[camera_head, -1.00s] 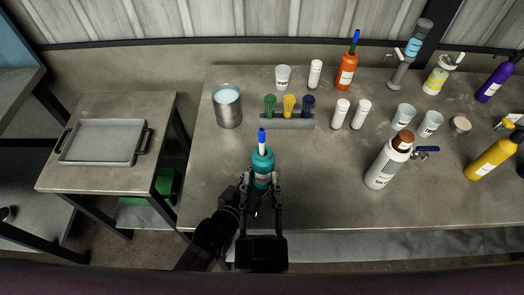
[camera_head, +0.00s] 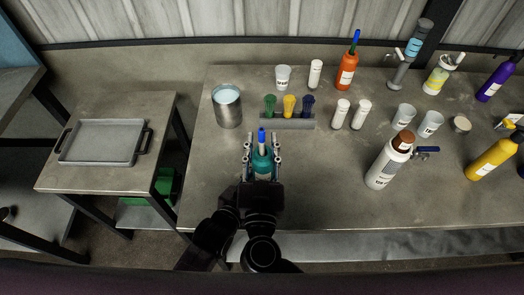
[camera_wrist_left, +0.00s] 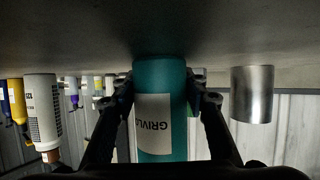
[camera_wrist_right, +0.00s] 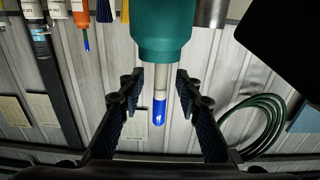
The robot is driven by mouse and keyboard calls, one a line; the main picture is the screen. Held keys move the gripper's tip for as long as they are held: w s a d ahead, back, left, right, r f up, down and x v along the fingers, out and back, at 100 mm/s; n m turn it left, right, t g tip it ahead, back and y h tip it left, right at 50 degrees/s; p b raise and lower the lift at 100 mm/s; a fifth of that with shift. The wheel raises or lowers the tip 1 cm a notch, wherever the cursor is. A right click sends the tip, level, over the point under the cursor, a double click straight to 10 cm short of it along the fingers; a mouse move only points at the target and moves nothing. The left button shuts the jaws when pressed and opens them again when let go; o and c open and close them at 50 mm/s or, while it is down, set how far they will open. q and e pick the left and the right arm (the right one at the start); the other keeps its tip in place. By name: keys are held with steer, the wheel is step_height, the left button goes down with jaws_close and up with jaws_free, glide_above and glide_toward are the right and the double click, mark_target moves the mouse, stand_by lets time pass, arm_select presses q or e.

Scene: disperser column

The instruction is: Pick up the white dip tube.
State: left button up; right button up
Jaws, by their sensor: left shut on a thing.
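The white dip tube (camera_wrist_right: 159,82) with a blue end (camera_wrist_right: 158,110) stands out of the neck of a teal bottle (camera_wrist_right: 162,30); the right wrist view shows it upside down. In the head view the tube (camera_head: 262,146) points up from the bottle. My right gripper (camera_head: 262,158) is open, with one finger on each side of the tube and gaps visible between. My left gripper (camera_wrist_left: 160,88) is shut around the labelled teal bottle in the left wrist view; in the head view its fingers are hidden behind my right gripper. The tube's lower part is hidden inside the bottle.
A metal beaker (camera_head: 228,110) and a grey rack (camera_head: 288,123) with green, yellow and blue pieces stand just behind. A white bottle with a brown cap (camera_head: 386,168) stands to the right. The table (camera_head: 315,190) between is clear. A tray (camera_head: 101,148) lies on the left side table.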

steer(key=shift+w, duration=0.15)
jaws_close()
step_height(320, 180, up, 10)
steer(key=shift+r, duration=0.1)
stand_by(0.6)
arm_select(q)
steer(key=o, duration=1.3)
